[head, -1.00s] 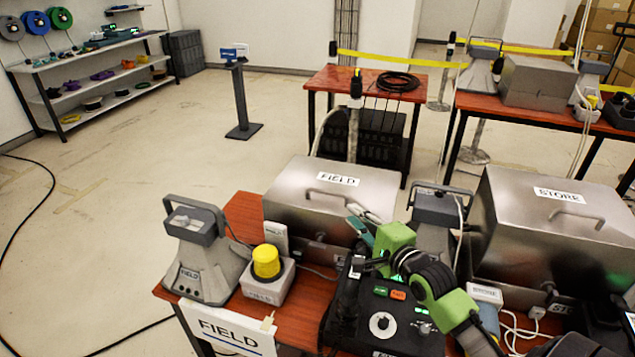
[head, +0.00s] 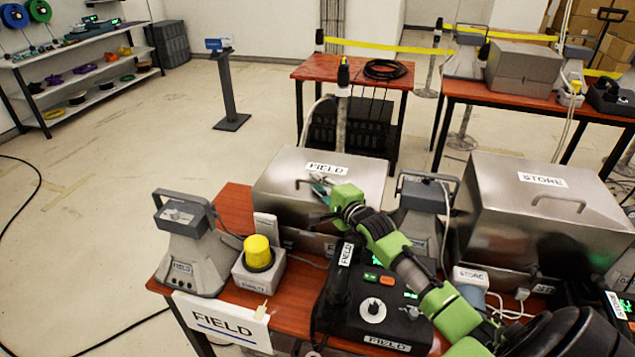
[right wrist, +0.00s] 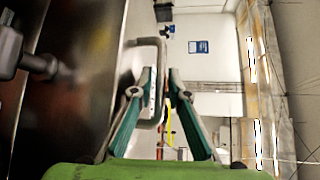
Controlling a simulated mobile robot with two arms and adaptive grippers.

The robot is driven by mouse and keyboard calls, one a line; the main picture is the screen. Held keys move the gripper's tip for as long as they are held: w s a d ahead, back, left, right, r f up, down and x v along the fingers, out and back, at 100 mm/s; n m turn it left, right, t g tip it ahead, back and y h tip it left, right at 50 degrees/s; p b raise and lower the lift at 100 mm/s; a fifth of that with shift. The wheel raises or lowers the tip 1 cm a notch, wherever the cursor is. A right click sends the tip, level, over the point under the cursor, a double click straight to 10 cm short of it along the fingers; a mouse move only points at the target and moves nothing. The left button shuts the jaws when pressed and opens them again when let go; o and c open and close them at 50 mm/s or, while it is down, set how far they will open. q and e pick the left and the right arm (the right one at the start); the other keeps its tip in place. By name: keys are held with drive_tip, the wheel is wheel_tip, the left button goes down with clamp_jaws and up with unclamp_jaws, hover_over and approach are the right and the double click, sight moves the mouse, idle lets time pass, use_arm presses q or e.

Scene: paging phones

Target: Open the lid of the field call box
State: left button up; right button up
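The field call box (head: 290,203) is a brushed metal box with a FIELD label on its lid, and the lid is down. A bar handle (head: 299,183) is on the lid; my gripper partly hides it. My right gripper (head: 322,187) is at the handle, reaching in from the right over the desk unit. In the right wrist view the two teal fingers (right wrist: 160,75) are apart, and the handle (right wrist: 151,41) shows between and beyond their tips. I cannot tell whether they touch it. My left gripper is out of view.
A grey FIELD horn unit (head: 192,255), a yellow-topped button box (head: 258,262) and a black control unit (head: 372,308) crowd the table before the box. A STORE box (head: 540,225) stands to the right, with a grey horn (head: 422,205) between the boxes.

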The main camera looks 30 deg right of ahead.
drive_tip(key=shift+w, duration=0.2)
clamp_jaws()
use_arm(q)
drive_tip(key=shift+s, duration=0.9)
use_arm(e)
drive_tip(key=shift+r, duration=0.1)
